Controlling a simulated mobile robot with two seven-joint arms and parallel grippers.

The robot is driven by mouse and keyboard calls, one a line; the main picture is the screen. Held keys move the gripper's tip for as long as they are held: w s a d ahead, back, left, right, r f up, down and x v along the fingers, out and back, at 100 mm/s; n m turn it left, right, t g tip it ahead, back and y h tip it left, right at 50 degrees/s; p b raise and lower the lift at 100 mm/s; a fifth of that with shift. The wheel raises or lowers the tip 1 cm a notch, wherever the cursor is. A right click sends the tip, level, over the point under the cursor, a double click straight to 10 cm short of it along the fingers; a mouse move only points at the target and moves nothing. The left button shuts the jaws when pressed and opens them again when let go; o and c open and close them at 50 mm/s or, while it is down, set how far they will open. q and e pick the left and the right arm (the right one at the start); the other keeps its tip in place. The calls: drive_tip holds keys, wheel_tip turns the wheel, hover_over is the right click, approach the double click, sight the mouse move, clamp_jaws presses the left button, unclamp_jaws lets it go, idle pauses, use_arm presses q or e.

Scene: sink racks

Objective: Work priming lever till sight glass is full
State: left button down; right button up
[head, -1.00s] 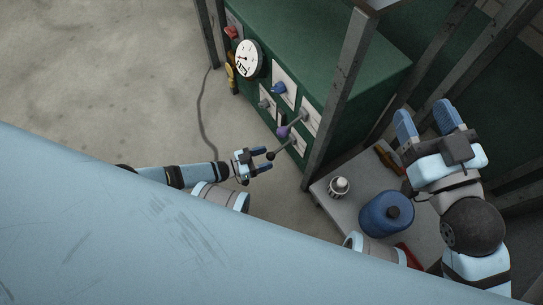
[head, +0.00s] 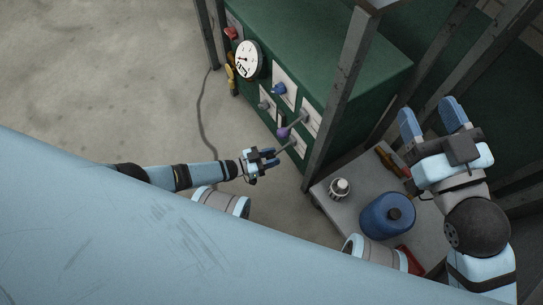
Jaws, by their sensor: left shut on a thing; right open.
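The priming lever (head: 286,147) is a thin grey rod that sticks out from the lower right of the green cabinet's front. My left gripper (head: 268,158) is shut on the lever's outer end, and its fingers hide the dark knob there. My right gripper (head: 431,120) is open and empty, above the right side of the small grey table. I cannot make out the sight glass or its level at this size.
The green cabinet (head: 370,70) carries a white dial gauge (head: 247,60), a blue knob (head: 278,88) and a purple knob (head: 283,133). A dark post (head: 341,95) stands between my arms. The grey table (head: 332,207) holds a blue canister (head: 386,218) and a white-capped item (head: 339,188).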

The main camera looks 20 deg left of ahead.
sight(271, 156)
use_arm(q)
drive_tip(key=shift+s+r+p, duration=0.1)
drive_tip(key=shift+r+p, duration=0.3)
drive_tip(key=shift+p, duration=0.2)
drive_tip(key=shift+a+r+g+y+p, duration=0.15)
drive_tip(key=shift+r+g+y+p, duration=0.2)
drive_tip(key=shift+p, duration=0.25)
drive_tip(key=r+g+y+p, duration=0.1)
drive_tip(key=r+p, duration=0.1)
drive_tip(key=p, duration=0.2)
drive_tip(key=shift+s+n+y, duration=0.15)
drive_tip(key=shift+n+y, duration=0.1)
drive_tip(key=shift+n, duration=0.05)
drive_tip(key=r+g+y+p, duration=0.1)
drive_tip(key=g+p, duration=0.1)
drive_tip(key=p, duration=0.2)
drive_tip(key=shift+r+n+y, duration=0.25)
drive_tip(key=shift+n+y, duration=0.05)
drive_tip(key=shift+y, duration=0.1)
drive_tip(key=shift+r+p, duration=0.15)
drive_tip(key=shift+p, duration=0.3)
drive_tip(key=shift+r, duration=0.25)
use_arm(e)
drive_tip(key=s+a+r+m+t+h, duration=0.1)
drive_tip(key=s+r+m, duration=0.2)
drive_tip(key=r+m, duration=0.2)
drive_tip(key=shift+a+r, duration=0.2)
drive_tip(key=shift+r, duration=0.65)
use_arm(q)
drive_tip(key=shift+w, duration=0.2)
